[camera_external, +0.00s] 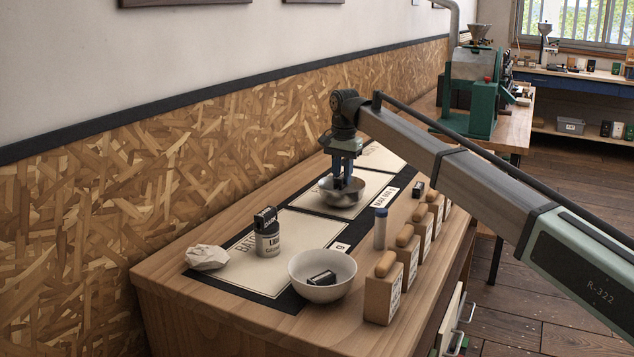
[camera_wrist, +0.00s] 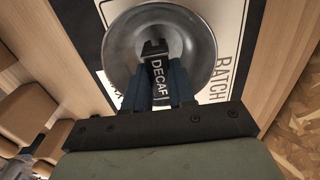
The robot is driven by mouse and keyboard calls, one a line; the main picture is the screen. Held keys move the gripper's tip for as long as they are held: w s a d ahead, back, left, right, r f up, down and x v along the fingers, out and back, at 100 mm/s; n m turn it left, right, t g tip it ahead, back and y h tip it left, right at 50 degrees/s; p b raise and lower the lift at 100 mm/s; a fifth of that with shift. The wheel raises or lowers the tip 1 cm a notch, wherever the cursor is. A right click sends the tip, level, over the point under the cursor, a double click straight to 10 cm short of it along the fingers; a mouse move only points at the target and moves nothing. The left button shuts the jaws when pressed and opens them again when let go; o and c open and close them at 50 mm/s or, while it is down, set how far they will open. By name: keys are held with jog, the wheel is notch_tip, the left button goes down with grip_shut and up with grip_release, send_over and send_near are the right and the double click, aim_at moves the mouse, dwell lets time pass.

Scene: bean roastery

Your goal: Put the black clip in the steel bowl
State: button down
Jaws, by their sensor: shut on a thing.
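The steel bowl (camera_external: 342,198) stands on the far mat, and it fills the upper part of the wrist view (camera_wrist: 204,40). My gripper (camera_external: 348,184) points down with its fingertips at the bowl's opening. In the wrist view my gripper (camera_wrist: 156,82) is shut on a black clip (camera_wrist: 156,68) with a white DECAF label. The clip is over or inside the bowl; whether it touches the bottom cannot be told. The external view does not show this clip clearly. Another black clip-like piece (camera_external: 321,278) lies in the white bowl (camera_external: 323,294).
A jar (camera_external: 267,243) with a black clip-like top stands on the near mat beside a crumpled paper (camera_external: 207,257). A blue-capped tube (camera_external: 380,230) and a row of wooden blocks (camera_external: 383,294) line the right edge. A small dark item (camera_external: 418,188) sits behind the blocks.

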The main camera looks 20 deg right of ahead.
aim_at(342, 188)
jog(key=shift+f, duration=2.25)
jog(key=shift+f, duration=0.1)
jog(key=c, duration=0.9)
grip_release()
jog(key=shift+c, duration=0.2)
notch_tip(342, 188, up, 12)
jog(key=shift+s+r, duration=0.1)
jog(key=shift+r, duration=0.05)
